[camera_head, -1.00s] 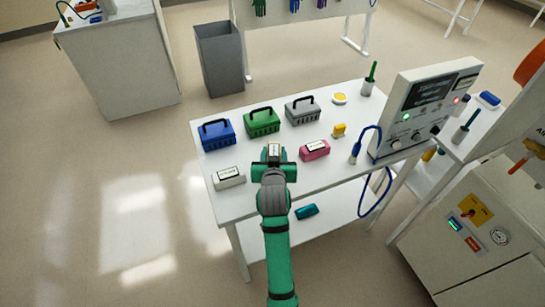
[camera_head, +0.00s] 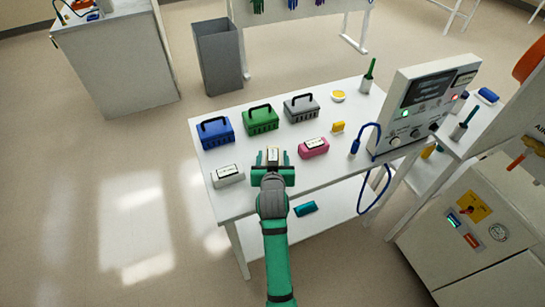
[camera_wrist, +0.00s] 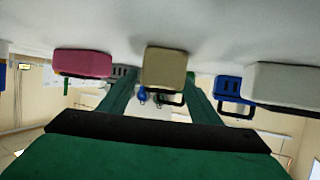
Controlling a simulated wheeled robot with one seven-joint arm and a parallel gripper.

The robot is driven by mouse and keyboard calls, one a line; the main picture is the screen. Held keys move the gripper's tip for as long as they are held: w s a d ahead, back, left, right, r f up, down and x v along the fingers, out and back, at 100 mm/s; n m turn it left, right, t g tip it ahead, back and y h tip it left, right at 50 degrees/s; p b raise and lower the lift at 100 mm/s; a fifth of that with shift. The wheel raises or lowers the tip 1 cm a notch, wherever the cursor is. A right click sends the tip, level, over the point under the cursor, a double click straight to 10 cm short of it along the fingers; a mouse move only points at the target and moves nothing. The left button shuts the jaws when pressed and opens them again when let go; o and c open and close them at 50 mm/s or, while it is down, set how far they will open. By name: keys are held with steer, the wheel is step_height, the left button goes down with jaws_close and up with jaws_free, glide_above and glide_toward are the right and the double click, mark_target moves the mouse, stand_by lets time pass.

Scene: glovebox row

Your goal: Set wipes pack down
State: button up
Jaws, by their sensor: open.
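A tan wipes pack (camera_head: 272,154) with a pale label on top rests on the white table between the white pack and the pink pack. It also shows in the wrist view (camera_wrist: 165,67), which looks upside down. My gripper (camera_head: 271,159) is at the near side of this pack, low over the table. Its two green fingers (camera_wrist: 160,84) are spread, one on each side of the pack, with gaps visible. The fingers partly hide the pack's near end in the head view.
A white pack (camera_head: 228,175) lies to the left and a pink pack (camera_head: 314,148) to the right. Blue (camera_head: 215,132), green (camera_head: 261,119) and grey (camera_head: 301,107) baskets stand behind. A yellow item (camera_head: 338,127) and an instrument box (camera_head: 427,103) with a blue cable are further right.

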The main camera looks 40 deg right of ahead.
steer(key=shift+r, duration=0.15)
steer(key=v, duration=1.2)
